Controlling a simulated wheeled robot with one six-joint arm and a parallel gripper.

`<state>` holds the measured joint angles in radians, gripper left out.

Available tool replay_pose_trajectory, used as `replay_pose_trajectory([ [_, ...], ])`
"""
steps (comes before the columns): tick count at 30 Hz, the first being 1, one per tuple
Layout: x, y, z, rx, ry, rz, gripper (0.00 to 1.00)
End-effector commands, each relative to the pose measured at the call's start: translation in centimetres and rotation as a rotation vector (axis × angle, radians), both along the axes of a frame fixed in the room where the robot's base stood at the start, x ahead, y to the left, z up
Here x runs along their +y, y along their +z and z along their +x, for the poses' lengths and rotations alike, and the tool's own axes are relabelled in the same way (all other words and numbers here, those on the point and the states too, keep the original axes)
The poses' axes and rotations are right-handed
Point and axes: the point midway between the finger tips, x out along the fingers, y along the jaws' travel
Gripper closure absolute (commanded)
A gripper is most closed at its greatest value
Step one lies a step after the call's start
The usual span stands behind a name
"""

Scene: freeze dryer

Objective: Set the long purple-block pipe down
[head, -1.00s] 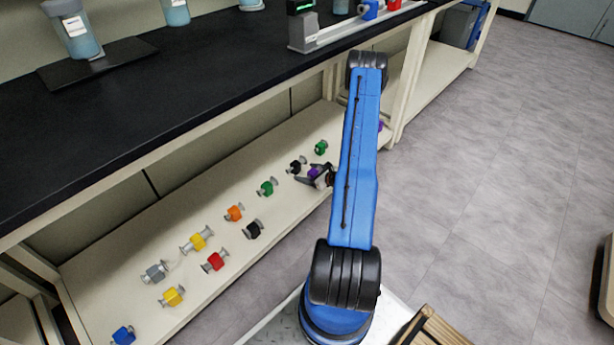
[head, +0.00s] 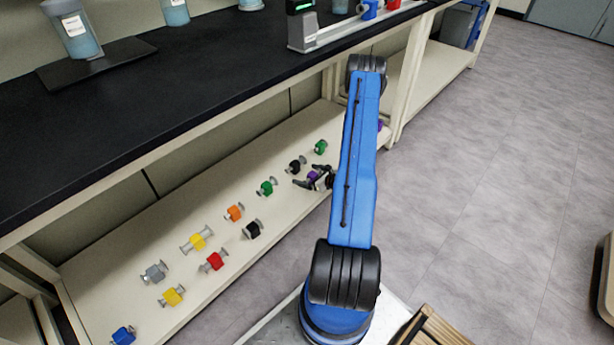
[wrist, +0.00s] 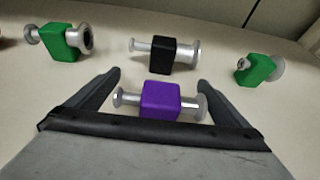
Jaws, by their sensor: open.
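The purple-block pipe (wrist: 160,99) lies between the spread fingers of my gripper (wrist: 160,88) in the wrist view, its silver flanged ends pointing left and right. It appears to rest on the cream lower shelf (wrist: 27,110), with a gap showing beside the fingers. In the head view my gripper (head: 312,179) is low over the shelf, and a bit of the purple block (head: 313,175) shows between its dark fingers. My arm hides part of this area. Another purple piece (head: 380,126) shows just right of my arm; its shape is mostly hidden.
A black-block pipe (wrist: 161,55) lies just beyond the purple one, with green-block pipes (wrist: 63,42) and (wrist: 256,69) at either side. Several coloured pipes, such as the orange (head: 234,213) and red (head: 214,261), lie to the left. The black bench top (head: 150,110) overhangs the shelf.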

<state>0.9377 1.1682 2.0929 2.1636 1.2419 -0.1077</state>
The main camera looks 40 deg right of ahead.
Motion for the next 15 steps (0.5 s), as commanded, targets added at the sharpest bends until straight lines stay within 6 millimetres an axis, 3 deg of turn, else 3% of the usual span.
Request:
replay_pose_trajectory([
  [15,-0.8,3.5,-8.4,0.000,-0.004,0.000,0.00],
])
